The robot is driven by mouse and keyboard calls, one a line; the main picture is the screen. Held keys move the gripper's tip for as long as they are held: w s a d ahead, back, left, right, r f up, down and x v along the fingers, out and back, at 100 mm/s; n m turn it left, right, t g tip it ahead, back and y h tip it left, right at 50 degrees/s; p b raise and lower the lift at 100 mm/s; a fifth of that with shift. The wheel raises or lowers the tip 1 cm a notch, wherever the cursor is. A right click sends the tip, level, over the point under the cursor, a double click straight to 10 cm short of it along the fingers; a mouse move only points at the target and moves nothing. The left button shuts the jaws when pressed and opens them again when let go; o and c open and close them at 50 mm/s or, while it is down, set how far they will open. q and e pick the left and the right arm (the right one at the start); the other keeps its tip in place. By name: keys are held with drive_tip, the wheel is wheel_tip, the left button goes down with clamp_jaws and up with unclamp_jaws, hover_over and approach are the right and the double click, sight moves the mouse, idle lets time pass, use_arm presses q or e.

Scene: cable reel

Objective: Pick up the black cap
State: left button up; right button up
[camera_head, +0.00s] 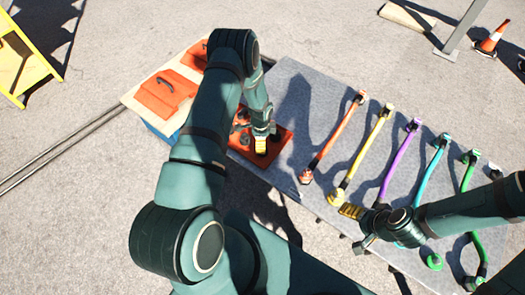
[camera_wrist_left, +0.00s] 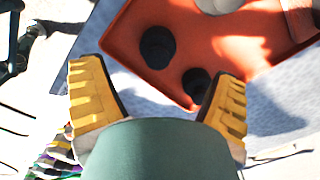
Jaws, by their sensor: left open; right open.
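In the left wrist view two round black caps sit in an orange tray (camera_wrist_left: 125,30): a larger cap (camera_wrist_left: 157,47) and a smaller cap (camera_wrist_left: 196,83) near the tray's edge. My left gripper (camera_wrist_left: 158,72) is open and empty, its yellow fingers spread to either side of the caps. I cannot tell its height above them. In the head view my left gripper (camera_head: 261,146) is over the orange tray (camera_head: 284,146), and my arm hides part of the tray. My right gripper (camera_head: 354,228) is open near the table's front edge, by the lower end of the yellow cable.
The grey table (camera_head: 310,85) holds several coloured cables, including an orange cable (camera_head: 335,135) and a purple cable (camera_head: 397,160), right of the tray.

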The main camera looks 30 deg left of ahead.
use_arm(q)
wheel_tip(320, 180, down, 8)
drive_tip(key=shift+r+b, duration=0.15)
drive_tip(key=shift+b, duration=0.8)
drive_tip(key=shift+r, duration=0.1)
drive_tip(key=c, duration=1.3)
